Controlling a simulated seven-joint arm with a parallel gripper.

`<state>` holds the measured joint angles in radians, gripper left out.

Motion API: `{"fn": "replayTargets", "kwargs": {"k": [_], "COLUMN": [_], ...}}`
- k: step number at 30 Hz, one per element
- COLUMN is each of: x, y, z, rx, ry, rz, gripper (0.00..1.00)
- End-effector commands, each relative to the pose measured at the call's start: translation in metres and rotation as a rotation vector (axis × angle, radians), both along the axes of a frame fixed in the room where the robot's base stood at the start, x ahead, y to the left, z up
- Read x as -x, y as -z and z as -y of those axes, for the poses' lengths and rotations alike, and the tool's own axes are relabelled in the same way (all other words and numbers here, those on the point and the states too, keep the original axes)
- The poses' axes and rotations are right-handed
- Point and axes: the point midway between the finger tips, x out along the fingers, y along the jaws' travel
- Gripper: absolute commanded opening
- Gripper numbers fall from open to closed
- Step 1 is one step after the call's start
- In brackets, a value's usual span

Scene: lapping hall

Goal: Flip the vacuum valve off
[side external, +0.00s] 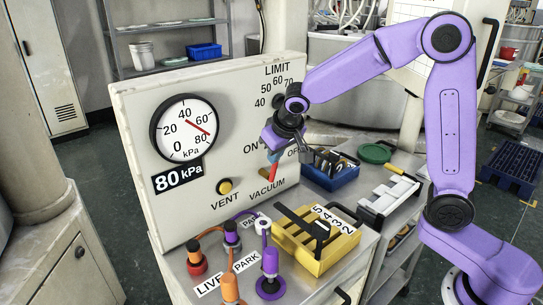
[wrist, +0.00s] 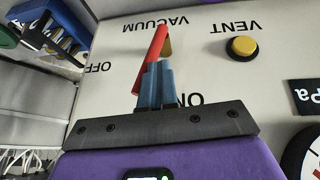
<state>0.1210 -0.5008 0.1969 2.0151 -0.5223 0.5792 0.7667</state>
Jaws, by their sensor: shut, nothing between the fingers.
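The vacuum valve's red lever (side external: 273,173) sits on the white panel above the VACUUM label. In the wrist view, which is upside down, the red lever (wrist: 150,58) runs past a brass-coloured part (wrist: 167,48), with its near end leaning to the OFF side. My gripper (side external: 273,157) is at the lever, between the ON and OFF marks. In the wrist view its blue fingers (wrist: 156,80) are shut and empty, on the ON side of the lever, overlapping it in the picture. I cannot tell whether they touch it. The fingers partly hide the lever.
A gauge (side external: 184,129) and a yellow VENT button (side external: 225,186) are on the panel left of the valve. Below stand coloured hose couplings (side external: 231,233) and a yellow numbered rack (side external: 312,262). A blue bin (side external: 330,179) and a green disc (side external: 374,153) lie right of the panel.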

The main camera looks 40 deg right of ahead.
Motion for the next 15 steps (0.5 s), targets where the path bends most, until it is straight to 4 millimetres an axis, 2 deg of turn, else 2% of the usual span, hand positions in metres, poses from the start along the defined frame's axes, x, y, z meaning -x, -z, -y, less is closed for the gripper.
{"fn": "replayTargets", "kwargs": {"k": [15], "x": [0.0], "y": [0.002], "z": [0.024], "rx": [-0.259], "ry": [0.006], "rz": [0.0], "gripper": [0.0]}}
